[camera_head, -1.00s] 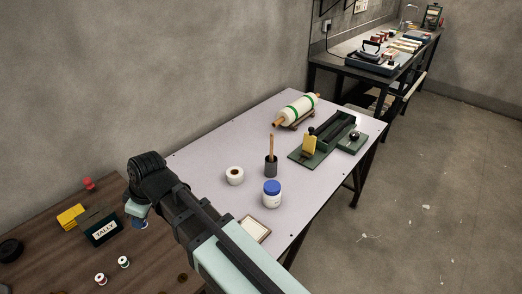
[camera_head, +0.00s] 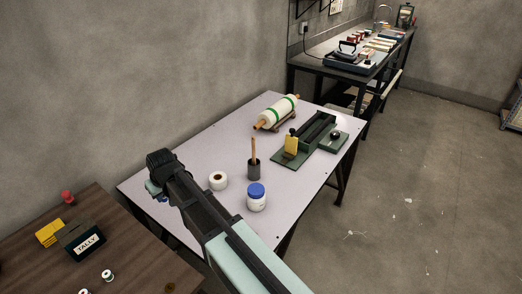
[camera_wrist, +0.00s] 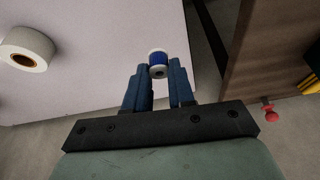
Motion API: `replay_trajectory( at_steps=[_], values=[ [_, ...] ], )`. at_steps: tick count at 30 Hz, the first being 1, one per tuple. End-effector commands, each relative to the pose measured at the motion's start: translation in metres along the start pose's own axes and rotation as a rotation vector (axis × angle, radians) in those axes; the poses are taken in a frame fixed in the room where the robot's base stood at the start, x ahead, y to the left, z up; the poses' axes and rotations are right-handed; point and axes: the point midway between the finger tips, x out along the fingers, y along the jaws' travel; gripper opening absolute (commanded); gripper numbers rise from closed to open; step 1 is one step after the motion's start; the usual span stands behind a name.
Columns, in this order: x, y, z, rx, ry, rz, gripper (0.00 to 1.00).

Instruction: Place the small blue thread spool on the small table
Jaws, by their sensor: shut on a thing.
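A small spool (camera_wrist: 158,58) with blue thread and white ends sits between the fingertips of my gripper (camera_wrist: 160,72) in the wrist view. The gripper is shut on it, and its blue fingers press on either side. Behind the spool is the pale tabletop (camera_wrist: 110,40), close to that table's edge. In the head view my gripper (camera_head: 157,191) is at the left end of the pale table (camera_head: 225,145). The spool is mostly hidden there behind my own wrist. I cannot tell its exact height above the top.
A white roll (camera_head: 217,180), a dark pot with a stick (camera_head: 254,170) and a blue-lidded jar (camera_head: 257,200) stand on the pale table. The wooden table (camera_head: 40,270) at left holds a TALLY box (camera_head: 85,243) and other spools. A gap separates the tables.

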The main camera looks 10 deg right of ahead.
Motion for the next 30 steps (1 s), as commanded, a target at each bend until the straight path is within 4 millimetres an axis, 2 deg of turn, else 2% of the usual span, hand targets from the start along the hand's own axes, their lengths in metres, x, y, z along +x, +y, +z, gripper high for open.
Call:
replay_trajectory(
  at_steps=[5,15,21,30],
  values=[
    [0.001,0.014,-0.013,0.218,0.001,0.092,0.00],
    [-0.001,0.026,-0.020,0.594,0.000,0.248,0.00],
    [-0.002,0.026,-0.020,0.717,0.000,0.298,0.00],
    [0.000,0.026,-0.018,0.756,-0.001,0.313,0.00]
  ],
)
